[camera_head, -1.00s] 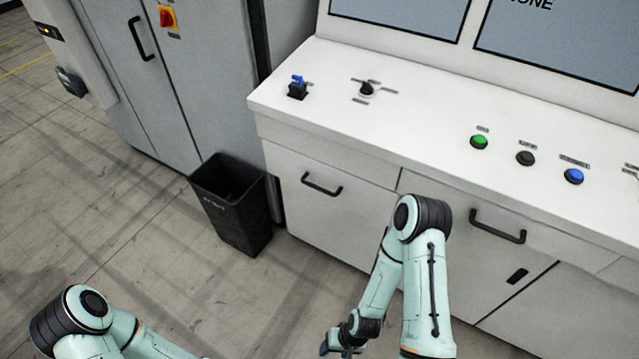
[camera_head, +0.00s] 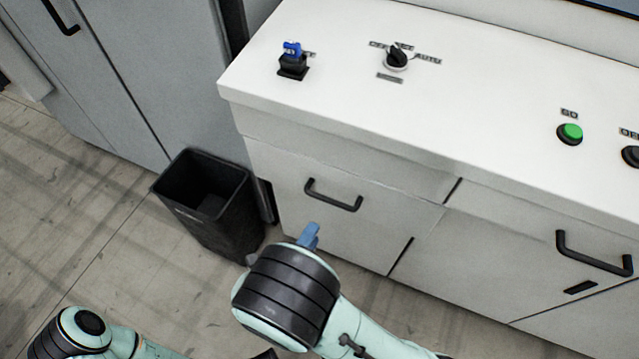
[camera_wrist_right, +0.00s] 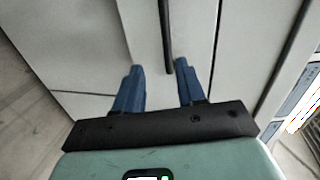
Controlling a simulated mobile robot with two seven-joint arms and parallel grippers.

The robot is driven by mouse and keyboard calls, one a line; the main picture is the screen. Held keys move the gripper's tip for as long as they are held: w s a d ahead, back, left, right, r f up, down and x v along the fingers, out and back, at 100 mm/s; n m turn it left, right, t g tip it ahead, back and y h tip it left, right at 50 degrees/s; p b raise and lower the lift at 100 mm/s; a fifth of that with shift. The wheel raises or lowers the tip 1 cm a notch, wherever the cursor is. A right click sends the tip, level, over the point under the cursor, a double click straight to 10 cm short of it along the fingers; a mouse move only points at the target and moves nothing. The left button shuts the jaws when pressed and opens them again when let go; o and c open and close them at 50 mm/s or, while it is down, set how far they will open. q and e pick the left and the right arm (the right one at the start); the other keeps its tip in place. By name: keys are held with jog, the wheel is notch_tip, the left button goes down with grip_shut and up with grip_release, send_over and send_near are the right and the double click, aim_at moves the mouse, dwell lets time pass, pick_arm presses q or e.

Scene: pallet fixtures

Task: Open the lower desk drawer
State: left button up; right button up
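The desk (camera_head: 330,65) is white, with a grey drawer front (camera_head: 375,225) below its top at the left. This front carries a black bar handle (camera_head: 333,195) and looks shut. My right gripper (camera_head: 309,237) shows as blue fingertips just below the handle, partly hidden behind my dark wrist joint. In the right wrist view my right gripper (camera_wrist_right: 158,66) is open, its two blue fingers apart. The black handle (camera_wrist_right: 165,35) runs down the picture, its end near the gap, closer to the right finger. Contact cannot be told. My left arm shows at bottom left; its gripper is out of view.
A black waste bin (camera_head: 205,205) stands left of the drawer front, close to my right gripper. A second black handle (camera_head: 594,254) is on the desk front at right. A blue switch (camera_head: 292,58), a rotary knob (camera_head: 396,57) and a green button (camera_head: 570,133) are on the desktop.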

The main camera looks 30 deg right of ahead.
aim_at(330, 203)
jog(key=shift+m, duration=0.4)
jog(key=x, duration=0.8)
jog(key=r+x, duration=0.1)
jog(key=x, duration=0.3)
jog(key=shift+w+d, duration=0.2)
jog(key=shift+d, duration=0.25)
grip_shut()
